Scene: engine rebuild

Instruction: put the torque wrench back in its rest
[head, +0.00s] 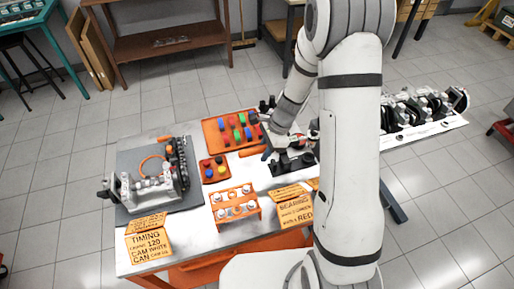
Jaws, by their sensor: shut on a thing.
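My gripper (272,147) is low over the back right of the white table, small and partly hidden by my own wrist. It is shut on what looks like the torque wrench, whose orange handle (252,152) shows just left of the jaws. The rest of the wrench is hidden by the gripper. A black block with raised parts (293,163) is just right of and in front of the gripper. I cannot tell whether this is the wrench's rest, or whether the wrench touches it.
An orange tray (206,133) of coloured pieces, a smaller red tray (205,174), an orange rack (216,215) and an engine assembly on a grey mat (128,213) occupy the table. Orange sign cards (150,246) line the front. My arm hides the table's right side.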

